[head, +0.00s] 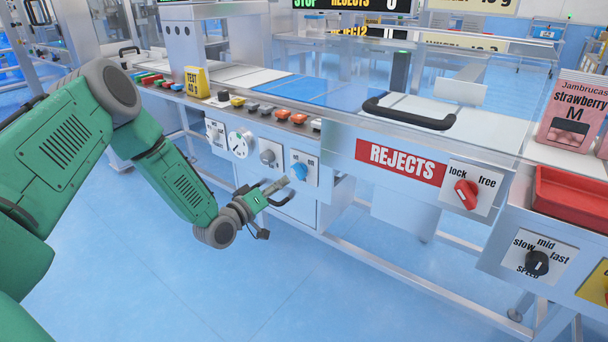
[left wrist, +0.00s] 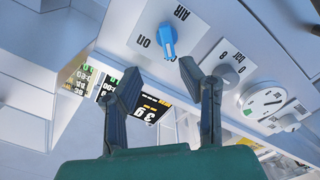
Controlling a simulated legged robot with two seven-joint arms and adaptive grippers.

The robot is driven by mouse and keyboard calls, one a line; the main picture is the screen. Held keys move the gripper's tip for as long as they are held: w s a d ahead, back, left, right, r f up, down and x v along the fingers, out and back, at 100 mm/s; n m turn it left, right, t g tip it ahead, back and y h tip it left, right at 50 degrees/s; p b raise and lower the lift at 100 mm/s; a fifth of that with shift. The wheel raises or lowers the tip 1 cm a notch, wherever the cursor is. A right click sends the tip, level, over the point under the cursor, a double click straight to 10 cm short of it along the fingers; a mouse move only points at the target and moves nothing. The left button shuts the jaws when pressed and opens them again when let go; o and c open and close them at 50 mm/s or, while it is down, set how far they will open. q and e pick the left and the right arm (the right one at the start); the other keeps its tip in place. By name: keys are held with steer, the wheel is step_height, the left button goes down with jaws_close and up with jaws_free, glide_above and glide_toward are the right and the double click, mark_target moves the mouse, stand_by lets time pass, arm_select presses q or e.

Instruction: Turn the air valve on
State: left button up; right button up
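The air valve is a blue knob (head: 299,171) on a pale plate on the machine's front panel. In the left wrist view the blue knob (left wrist: 168,38) shows close up, with "AIR" and "on" printed beside it upside down. Its light blue handle points toward the bottom of that view, not at "on". My left gripper (head: 281,193) is just below and in front of the knob in the head view. In the left wrist view its two fingers (left wrist: 160,76) are spread, with nothing between them; the knob lies beyond the tips. My right gripper is not in view.
Left of the valve are a grey regulator knob (head: 268,156) and a round gauge (head: 240,143). Coloured buttons (head: 275,110) line the ledge above. A red lock/free knob (head: 466,194) and a black speed knob (head: 537,263) are at right. The floor before the panel is clear.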

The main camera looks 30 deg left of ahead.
mark_target(294, 172)
arm_select(q)
steer(key=w+b, duration=0.1)
steer(key=w, duration=0.5)
steer(key=w+f+b, duration=0.1)
steer(key=w, duration=0.2)
steer(key=shift+a+b, duration=0.35)
steer(key=shift+w+d+r, duration=0.25)
steer(key=shift+d, duration=0.2)
steer(key=shift+a, duration=0.2)
steer(key=shift+c, duration=0.8)
steer(key=shift+a+f, duration=0.15)
steer(key=shift+a, duration=0.1)
jaws_close()
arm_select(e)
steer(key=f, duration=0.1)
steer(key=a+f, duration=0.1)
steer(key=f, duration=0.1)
